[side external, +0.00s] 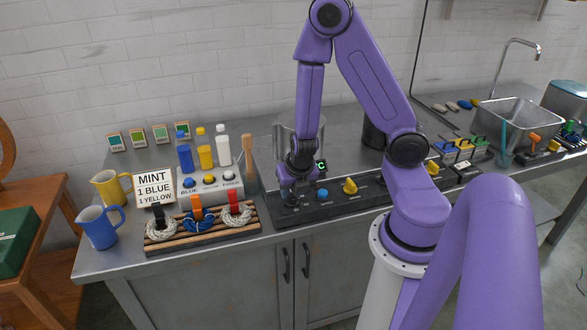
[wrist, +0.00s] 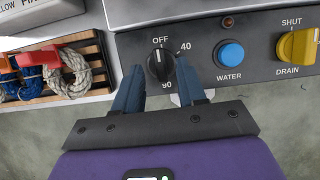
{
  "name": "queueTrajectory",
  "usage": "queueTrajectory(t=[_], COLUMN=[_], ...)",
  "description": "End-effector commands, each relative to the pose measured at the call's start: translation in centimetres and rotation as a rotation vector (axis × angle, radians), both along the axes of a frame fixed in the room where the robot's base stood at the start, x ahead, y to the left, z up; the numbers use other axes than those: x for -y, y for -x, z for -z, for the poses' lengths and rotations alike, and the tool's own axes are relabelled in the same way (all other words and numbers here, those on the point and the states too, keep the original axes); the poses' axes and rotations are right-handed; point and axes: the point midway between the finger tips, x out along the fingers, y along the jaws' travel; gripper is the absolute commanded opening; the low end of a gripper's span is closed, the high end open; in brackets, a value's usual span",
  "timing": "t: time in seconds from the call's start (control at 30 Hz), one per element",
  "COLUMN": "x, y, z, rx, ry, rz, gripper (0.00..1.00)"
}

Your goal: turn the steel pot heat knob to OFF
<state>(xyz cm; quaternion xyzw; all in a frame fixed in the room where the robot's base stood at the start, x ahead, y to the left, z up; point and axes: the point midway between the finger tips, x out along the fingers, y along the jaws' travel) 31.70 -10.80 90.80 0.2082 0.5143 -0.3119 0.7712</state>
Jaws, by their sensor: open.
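The black heat knob (wrist: 160,64) is on the dark control panel in the wrist view, with OFF above it, 40 at upper right and 90 below. A small pale mark shows on the knob, but I cannot read its setting with certainty. My gripper (wrist: 159,70) is open, with one blue finger on each side of the knob; I cannot tell whether they touch it. In the side external view my gripper (side external: 290,190) is low over the panel's left end and hides the knob. The steel pot (side external: 285,135) stands behind it, partly covered by my arm.
Right of the knob are a blue WATER button (wrist: 230,54) and a yellow DRAIN knob (wrist: 297,45). A wooden rack (side external: 160,243) with wool skeins lies to the left.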

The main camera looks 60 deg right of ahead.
Motion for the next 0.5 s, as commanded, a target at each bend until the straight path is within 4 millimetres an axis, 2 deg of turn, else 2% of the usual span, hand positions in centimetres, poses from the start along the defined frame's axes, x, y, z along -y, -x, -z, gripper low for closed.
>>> queueTrajectory(t=[0.5], x=[-0.4], y=[0.2], z=[-3.4], rx=[0.003], ry=[-0.001], rz=[0.002], gripper=[0.4])
